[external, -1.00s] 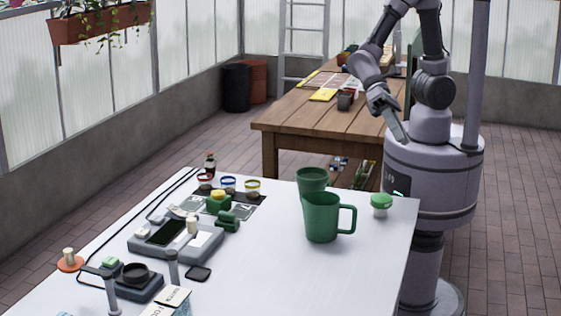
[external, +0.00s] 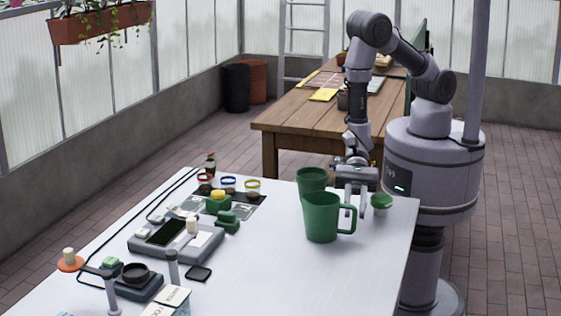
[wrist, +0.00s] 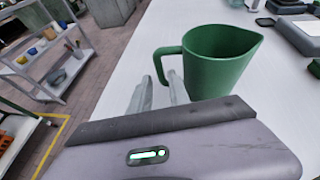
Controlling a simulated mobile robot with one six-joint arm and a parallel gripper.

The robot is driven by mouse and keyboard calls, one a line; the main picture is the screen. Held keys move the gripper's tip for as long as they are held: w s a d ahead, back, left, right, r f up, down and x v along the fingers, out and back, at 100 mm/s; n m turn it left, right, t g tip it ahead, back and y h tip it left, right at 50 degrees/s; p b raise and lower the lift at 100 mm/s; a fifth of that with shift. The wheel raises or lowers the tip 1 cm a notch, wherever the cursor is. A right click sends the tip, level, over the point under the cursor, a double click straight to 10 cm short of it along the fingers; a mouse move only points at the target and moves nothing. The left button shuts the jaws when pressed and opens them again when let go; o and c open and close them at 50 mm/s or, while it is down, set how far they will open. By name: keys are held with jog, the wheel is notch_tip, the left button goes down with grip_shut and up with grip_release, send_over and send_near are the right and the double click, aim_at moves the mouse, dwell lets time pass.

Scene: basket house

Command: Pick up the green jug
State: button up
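The green jug (external: 321,218) stands upright on the white table, its handle at its right side. In the wrist view the jug (wrist: 215,65) shows its open top, a spout to the right and its handle to the left. My gripper (external: 354,210) points down beside the handle, on the jug's far right side. In the wrist view my gripper's fingers (wrist: 158,92) are apart with nothing between them, just short of the handle. A second green vessel (external: 312,180) stands close behind the jug and is partly hidden by it.
A green-lidded jar (external: 381,205) stands just right of my gripper. The white table (external: 270,265) is clear in front of the jug. A grey device (external: 175,243) and small items fill its left part. A wooden table (external: 300,122) stands behind.

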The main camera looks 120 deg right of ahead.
aim_at(353, 228)
jog(key=b+x, duration=0.1)
jog(key=x, duration=0.3)
jog(key=shift+w+a, duration=0.3)
grip_shut()
dwell(1.0)
